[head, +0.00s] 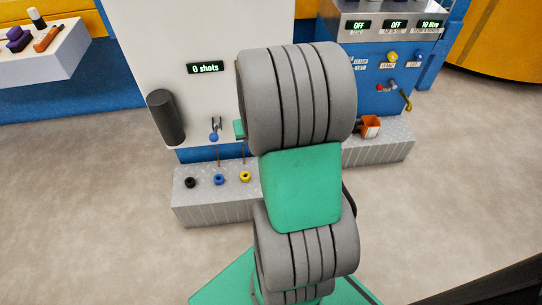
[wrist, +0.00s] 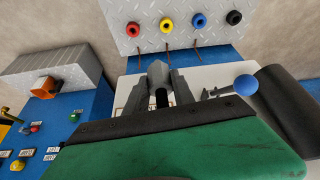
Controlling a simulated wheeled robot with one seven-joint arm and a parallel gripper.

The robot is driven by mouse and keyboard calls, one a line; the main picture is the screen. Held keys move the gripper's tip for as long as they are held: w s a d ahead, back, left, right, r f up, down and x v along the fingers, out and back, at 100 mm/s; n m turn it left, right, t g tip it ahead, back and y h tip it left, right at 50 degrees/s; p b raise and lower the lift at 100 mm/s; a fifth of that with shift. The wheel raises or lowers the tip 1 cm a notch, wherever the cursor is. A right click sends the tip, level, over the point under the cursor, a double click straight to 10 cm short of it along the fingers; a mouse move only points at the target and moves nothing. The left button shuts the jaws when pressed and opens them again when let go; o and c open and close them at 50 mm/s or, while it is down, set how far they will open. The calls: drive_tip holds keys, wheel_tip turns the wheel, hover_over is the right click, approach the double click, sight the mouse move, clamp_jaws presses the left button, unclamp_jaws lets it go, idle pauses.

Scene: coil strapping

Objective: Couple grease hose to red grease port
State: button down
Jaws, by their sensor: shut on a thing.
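The red grease port (wrist: 133,29) is a red ring with a dark centre on a diamond-plate step, at the top of the wrist view. In the head view my arm hides it. My gripper (wrist: 160,84) is shut on a grey piece (wrist: 157,70), apparently the end of the grease hose, between its two dark fingers. The held end is apart from the red port, below it in the wrist picture. The rest of the hose cannot be made out. In the head view my arm's links cover the gripper.
On the same step are yellow (head: 245,176), blue (head: 219,179) and black (head: 190,182) rings, with thin lines above. A black cylinder (head: 166,117) and a blue-knobbed lever (head: 214,136) are on the white panel. An orange box (head: 370,126) stands on the step at right.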

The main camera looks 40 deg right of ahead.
drive_tip(key=s+d+f+b, duration=0.1)
drive_tip(key=s+d+f, duration=0.25)
drive_tip(key=f, duration=0.35)
drive_tip(key=s+d+f+b, duration=0.1)
drive_tip(key=s+d+f, duration=0.25)
drive_tip(key=f, duration=0.45)
drive_tip(key=w+d+n+y, duration=0.1)
drive_tip(key=w+n+y, duration=0.3)
drive_tip(key=w+n, duration=0.3)
drive_tip(key=n, duration=0.5)
drive_tip(key=shift+w+d+f+y, duration=0.15)
drive_tip(key=shift+d+f+y, duration=0.15)
drive_tip(key=shift+y, duration=0.1)
drive_tip(key=shift+s+d+f+b, duration=0.1)
drive_tip(key=shift+f+b, duration=0.95)
drive_tip(key=shift+f, duration=0.35)
drive_tip(key=shift+s+d+f+b, duration=0.1)
drive_tip(key=shift+f+b, duration=0.95)
drive_tip(key=shift+f, duration=0.35)
drive_tip(key=shift+a+f, duration=0.1)
drive_tip(key=shift+f, duration=0.05)
